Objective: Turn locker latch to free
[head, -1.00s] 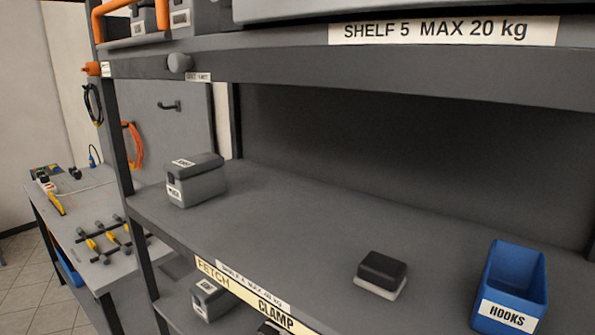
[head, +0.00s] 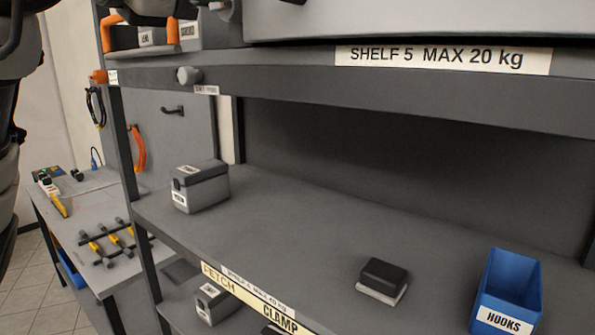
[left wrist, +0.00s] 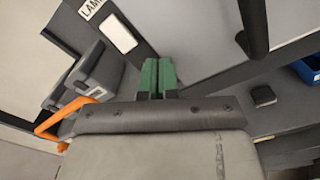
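The left wrist view shows my left gripper (left wrist: 158,79), with its two green-tipped fingers side by side and no gap visible between them. Nothing shows held in it. In the head view, my left arm (head: 14,110) runs up the left edge, and dark parts cross the top left in front of the upper shelf; the fingertips are not clear there. A large light grey cabinet body (head: 400,18) stands on the upper shelf, cut off by the frame top. I cannot make out a locker latch for certain. My right gripper is not in view.
An orange handle (left wrist: 65,117) and grey cases (left wrist: 95,70) lie close to my left gripper. A round grey knob (head: 189,76) sticks out from the upper shelf edge. The lower shelf holds a grey case (head: 200,190), a black-topped block (head: 383,278) and a blue HOOKS bin (head: 508,290).

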